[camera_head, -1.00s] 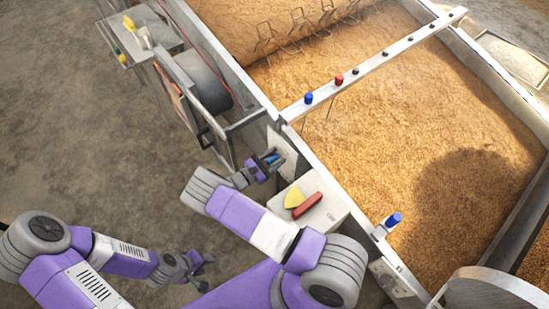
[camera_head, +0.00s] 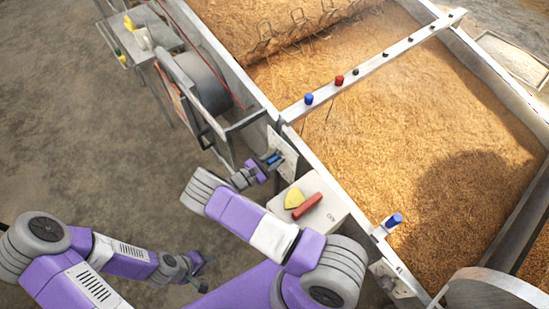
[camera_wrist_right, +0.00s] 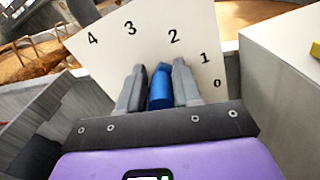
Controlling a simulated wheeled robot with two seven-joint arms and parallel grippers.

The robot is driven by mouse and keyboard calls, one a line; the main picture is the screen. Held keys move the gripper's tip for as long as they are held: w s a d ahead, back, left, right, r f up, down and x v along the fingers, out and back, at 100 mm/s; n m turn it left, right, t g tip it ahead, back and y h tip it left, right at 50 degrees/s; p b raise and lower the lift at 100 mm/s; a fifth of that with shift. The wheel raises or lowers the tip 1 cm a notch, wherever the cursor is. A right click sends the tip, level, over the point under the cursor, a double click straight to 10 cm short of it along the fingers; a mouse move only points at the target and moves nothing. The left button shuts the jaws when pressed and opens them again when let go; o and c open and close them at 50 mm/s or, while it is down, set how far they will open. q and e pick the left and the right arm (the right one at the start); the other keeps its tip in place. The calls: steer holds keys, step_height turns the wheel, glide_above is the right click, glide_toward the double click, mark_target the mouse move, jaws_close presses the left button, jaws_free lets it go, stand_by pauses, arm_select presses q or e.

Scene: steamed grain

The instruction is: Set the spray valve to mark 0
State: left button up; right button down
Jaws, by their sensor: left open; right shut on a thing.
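The spray valve has a white dial plate (camera_wrist_right: 200,25) marked 0 to 4 and a blue handle (camera_wrist_right: 160,91). In the right wrist view the handle sits between the two fingers of my right gripper (camera_wrist_right: 158,84), which is shut on it. The handle's far end points up between marks 3 and 2, nearer 2; its pivot is hidden. In the head view the dial plate (camera_head: 284,150) is on the side of the grain bed, with my right gripper (camera_head: 265,165) at it. My left gripper (camera_head: 200,272) is open and empty, low over the floor and away from the valve.
A pale box (camera_head: 330,212) beside the valve carries a yellow piece (camera_head: 294,198) and a red piece (camera_head: 307,206). A metal rail (camera_head: 365,70) with blue, red and black pegs crosses the grain bed (camera_head: 400,120). Another blue knob (camera_head: 394,220) is at lower right.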

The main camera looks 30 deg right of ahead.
steer(key=shift+s+f, duration=0.35)
steer(key=shift+f, duration=0.1)
steer(key=shift+s+d+f+m+b, duration=0.1)
steer(key=shift+s+f+m+b, duration=0.4)
steer(key=shift+m, duration=0.4)
steer(key=shift+s+f+m+b, duration=0.25)
steer(key=shift+f+m+b, duration=0.25)
steer(key=shift+m, duration=0.4)
steer(key=shift+s+f+m+b, duration=0.25)
steer(key=shift+f+m+b, duration=0.35)
steer(key=shift+f+m, duration=0.65)
steer(key=shift+r+m, duration=0.25)
steer(key=c, duration=1)
jaws_free()
steer(key=shift+c, duration=0.2)
steer(key=shift+o, duration=0.3)
steer(key=shift+w+r, duration=0.1)
steer(key=shift+w, duration=0.05)
